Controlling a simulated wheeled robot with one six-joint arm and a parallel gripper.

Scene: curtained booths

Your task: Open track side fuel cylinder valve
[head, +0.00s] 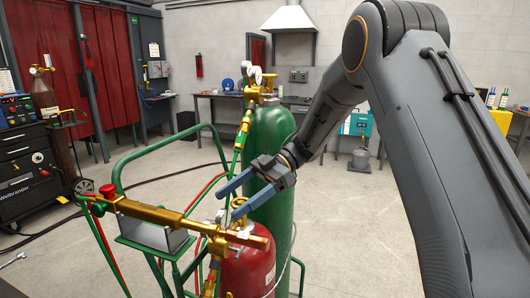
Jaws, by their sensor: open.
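A red cylinder (250,268) stands upright at the lower middle of the head view, with brass fittings (238,238) on its top. A taller green cylinder (272,135) stands just behind it, with a brass regulator and gauges (260,85) on top. My gripper (231,202) reaches in from the right, in front of the green cylinder. Its two blue fingers are apart and empty, pointing left, and appear just above the red cylinder's fittings. I cannot tell whether they touch anything. The valve's own handle cannot be clearly made out.
A green cart frame (117,168) surrounds the cylinders' left side. A long brass torch (150,213) lies across it, with red and green hoses. A welder machine (27,165) and red curtains (105,65) are at left. Open floor (335,225) lies right of the cylinders.

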